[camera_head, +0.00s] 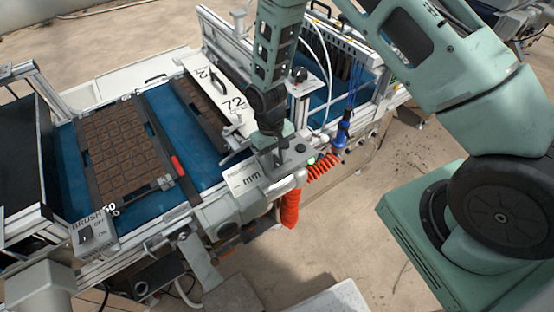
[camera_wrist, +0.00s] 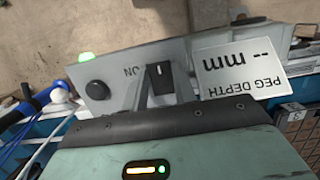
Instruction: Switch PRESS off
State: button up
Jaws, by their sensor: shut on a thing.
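In the wrist view a black switch knob (camera_wrist: 161,79) with a white mark sits on a grey control box (camera_wrist: 120,70). The upside-down word ON shows to its left; any other lettering, including the switch's name, is hidden. My gripper (camera_wrist: 160,85) has a finger on either side of this knob and is shut on it. In the head view my gripper (camera_head: 277,160) points down at the grey box (camera_head: 298,160) on the machine's front edge, and its fingers and arm hide the knob.
A black button (camera_wrist: 97,90) and a lit green lamp (camera_wrist: 86,57) are on the same box. A PEG DEPTH sign (camera_wrist: 240,67) stands beside it. A BRUSH switch box (camera_head: 92,236) is at the left. A brown cell tray (camera_head: 125,150) lies on the blue belt.

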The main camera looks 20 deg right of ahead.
jog(key=shift+w+f+g+b, duration=0.2)
jog(key=shift+w+g+b, duration=0.15)
jog(key=shift+g+b, duration=0.45)
jog(key=shift+r+g+h, duration=0.15)
jog(key=shift+g+h, duration=0.15)
jog(key=shift+g, duration=0.3)
jog(key=shift+o, duration=0.2)
jog(key=shift+c, duration=0.2)
jog(key=o, duration=1)
jog(key=shift+r, duration=0.1)
jog(key=shift+w+a+r+b, duration=0.15)
jog(key=shift+w+r+b, duration=0.25)
jog(key=shift+r+b, duration=0.05)
jog(key=b+v, duration=0.5)
jog(key=v, duration=1.1)
jog(key=shift+r, duration=0.25)
